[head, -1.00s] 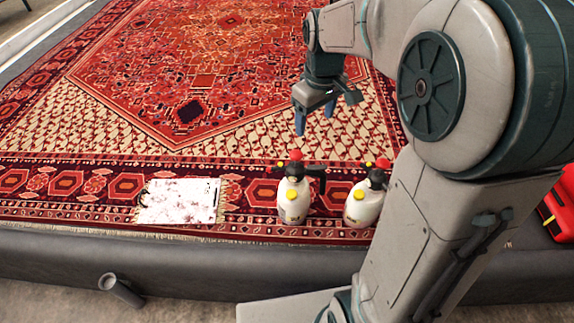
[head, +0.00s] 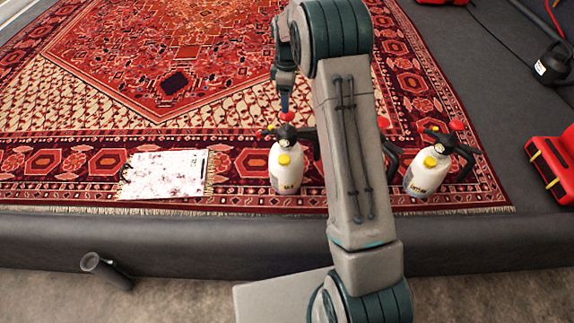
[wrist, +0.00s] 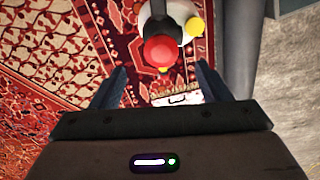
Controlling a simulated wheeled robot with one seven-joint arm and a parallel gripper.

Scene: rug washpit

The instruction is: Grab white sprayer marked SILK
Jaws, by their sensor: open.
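The right sprayer (head: 424,176) has a longer marking that I cannot read surely. My gripper (wrist: 162,82) is open and empty, pointing down just above the left sprayer's top; the head view shows a finger there, with the rest partly hidden by my arm. In the wrist view a sprayer's red knob (wrist: 163,52) lies just beyond the fingertips, roughly centred between them.
The patterned rug (head: 110,100) covers the grey washpit floor. A white stained sheet (head: 165,174) lies left of the left sprayer. A dark raised edge (head: 150,233) runs along the front. A red case (head: 560,165) and a black container (head: 553,62) stand at right.

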